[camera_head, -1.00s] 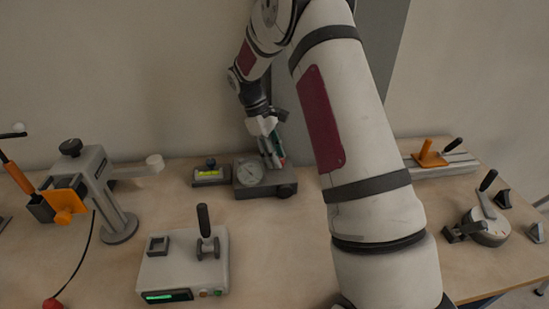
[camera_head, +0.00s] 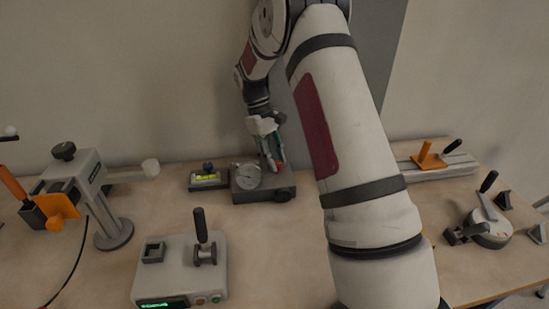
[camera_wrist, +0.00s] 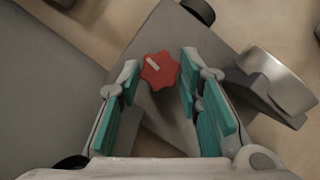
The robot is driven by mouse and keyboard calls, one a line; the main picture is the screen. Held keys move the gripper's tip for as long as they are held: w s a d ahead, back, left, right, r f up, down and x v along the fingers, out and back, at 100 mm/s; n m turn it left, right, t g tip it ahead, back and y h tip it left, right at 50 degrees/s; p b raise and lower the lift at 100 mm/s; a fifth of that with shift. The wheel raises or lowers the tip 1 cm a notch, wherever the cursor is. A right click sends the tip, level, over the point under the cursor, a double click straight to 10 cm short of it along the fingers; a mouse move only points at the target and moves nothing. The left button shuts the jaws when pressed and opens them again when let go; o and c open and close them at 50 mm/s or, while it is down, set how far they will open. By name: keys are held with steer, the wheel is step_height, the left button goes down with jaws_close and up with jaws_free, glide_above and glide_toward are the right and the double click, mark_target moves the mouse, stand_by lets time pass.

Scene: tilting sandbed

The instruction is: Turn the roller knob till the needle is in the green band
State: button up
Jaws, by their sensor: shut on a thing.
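A grey block (camera_head: 262,194) with a round gauge (camera_head: 246,176) stands at the back middle of the bench. The gauge's face is light, but its needle and any green band are too small to read in the head view; the wrist view shows the gauge's metal rim (camera_wrist: 278,80) side-on. A red lobed knob (camera_wrist: 158,71) with a white mark sits on the block. My gripper (camera_wrist: 158,74) points down at the block with its teal-padded fingers on either side of the red knob, shut on it. A black round knob (camera_head: 286,193) is on the block's front right.
A small level with a yellow vial (camera_head: 209,178) stands just left of the gauge block. A grey box with a lever (camera_head: 180,270) is in front. A clamp stand (camera_head: 92,190) is at left, an orange slider (camera_head: 428,157) and a round lever device (camera_head: 490,228) at right.

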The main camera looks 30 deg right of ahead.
steer(key=shift+a+f, duration=0.1)
steer(key=o, duration=1.2)
steer(key=v, duration=1.2)
steer(key=shift+w, duration=0.1)
